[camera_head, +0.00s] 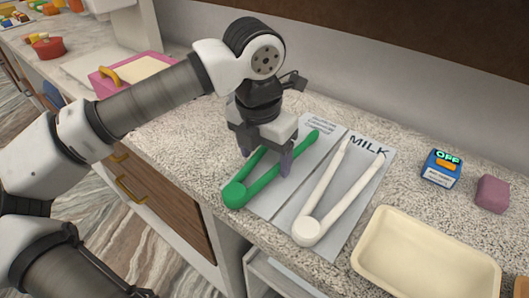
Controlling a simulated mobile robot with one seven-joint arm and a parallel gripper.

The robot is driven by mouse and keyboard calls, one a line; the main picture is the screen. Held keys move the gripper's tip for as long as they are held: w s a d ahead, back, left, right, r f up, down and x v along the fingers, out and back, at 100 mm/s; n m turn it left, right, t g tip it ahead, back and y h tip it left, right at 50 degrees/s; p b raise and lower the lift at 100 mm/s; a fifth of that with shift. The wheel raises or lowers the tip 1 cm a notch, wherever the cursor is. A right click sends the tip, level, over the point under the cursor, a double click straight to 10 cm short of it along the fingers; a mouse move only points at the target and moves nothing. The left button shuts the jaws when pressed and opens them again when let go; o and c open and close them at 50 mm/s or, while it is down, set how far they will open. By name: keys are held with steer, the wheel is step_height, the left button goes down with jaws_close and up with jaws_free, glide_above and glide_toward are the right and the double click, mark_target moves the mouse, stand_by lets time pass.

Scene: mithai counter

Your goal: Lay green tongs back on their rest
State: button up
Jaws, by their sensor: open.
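The green tongs (235,193) lie on the left panel of a pale grey rest (266,206), with their round hinge end toward the counter's front edge. One arm reaches up and right across the panel. My gripper (265,165) is open and points down over the tongs. One finger shows between the two arms' line and the panel's middle, the other at the left. The tips are close to the tongs; I cannot tell whether they touch. The print on the left panel is too small to read. White tongs (307,229) lie on the right panel, marked MILK.
A cream tray (425,256) stands at the front right. A blue box marked OFF (442,167) and a mauve block (492,193) lie behind it. A pink tray (108,82) and a red pot (47,46) stand at the left. Bare counter lies left of the rest.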

steer(key=o, duration=0.6)
steer(key=shift+c, duration=0.2)
step_height(320, 180, up, 14)
steer(key=s, duration=0.1)
steer(key=shift+s+a+f, duration=0.15)
steer(key=shift+s+a, duration=0.05)
steer(key=shift+a, duration=0.2)
